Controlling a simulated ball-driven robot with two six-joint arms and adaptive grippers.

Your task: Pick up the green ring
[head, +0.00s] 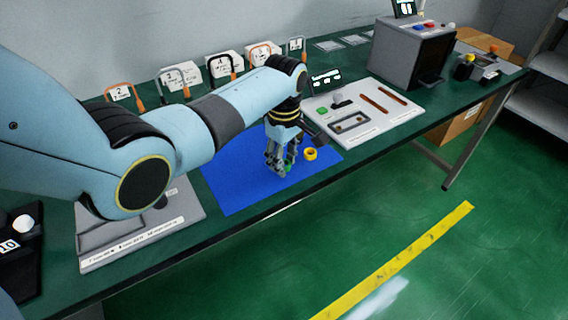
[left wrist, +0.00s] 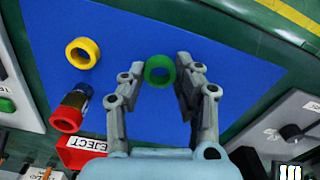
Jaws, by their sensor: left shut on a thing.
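The green ring (left wrist: 148,72) is between the two fingertips of my left gripper (left wrist: 160,72) in the left wrist view, and the fingers are shut on it. In the head view my left gripper (head: 281,170) points down over the blue mat (head: 232,180). Only a small bit of the green ring (head: 287,168) shows there beside the fingers. I cannot tell whether the ring is touching the mat. My right gripper is in neither view.
A yellow ring (head: 310,154) lies on the mat close to the gripper. In the left wrist view a red-ended cylinder (left wrist: 68,115) and a red EJECT sign (left wrist: 82,148) are at the left. A white panel (head: 375,122) and a grey microwave-like box (head: 398,55) stand farther right.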

